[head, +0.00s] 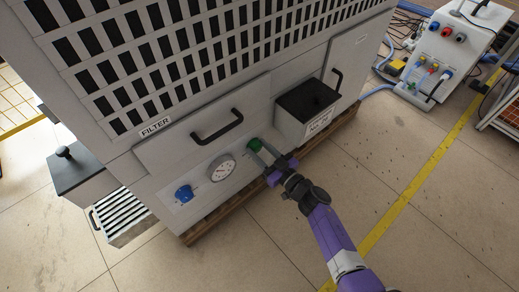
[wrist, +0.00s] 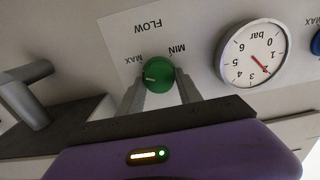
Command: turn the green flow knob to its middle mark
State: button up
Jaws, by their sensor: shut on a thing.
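The green flow knob (head: 254,145) is on the front panel of the big white cabinet, right of the round gauge. My gripper (head: 262,153) reaches it from the lower right and is shut on the knob. In the wrist view the green knob (wrist: 158,75) sits between my two grey fingers (wrist: 160,92), under the upside-down word FLOW. MAX is printed to its left and MIN to its upper right in that view. A pale pointer line on the knob face points left, toward the MAX side. Where the middle mark lies is hard to make out.
The pressure gauge (head: 221,167) and a blue knob (head: 184,193) are left of the green knob. A dark-topped box (head: 307,100) juts out just right of it. A drawer handle (head: 217,126) is above. The floor in front is clear.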

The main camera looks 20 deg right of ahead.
jog(key=shift+n, duration=0.3)
jog(key=n, duration=0.5)
jog(key=shift+a+f, duration=0.1)
jog(key=n, duration=0.3)
jog(key=n+b, duration=0.1)
jog(key=n, duration=0.1)
jog(key=shift+s+a+f+n, duration=0.1)
jog(key=shift+f+n, duration=0.05)
jog(key=shift+n, duration=0.25)
jog(key=n+b, duration=0.2)
jog(key=n, duration=0.4)
jog(key=shift+f, duration=0.15)
jog(key=n+b, duration=0.2)
jog(key=n, duration=0.3)
jog(key=shift+n, duration=0.3)
jog(key=o, duration=1.3)
jog(key=shift+o, duration=0.2)
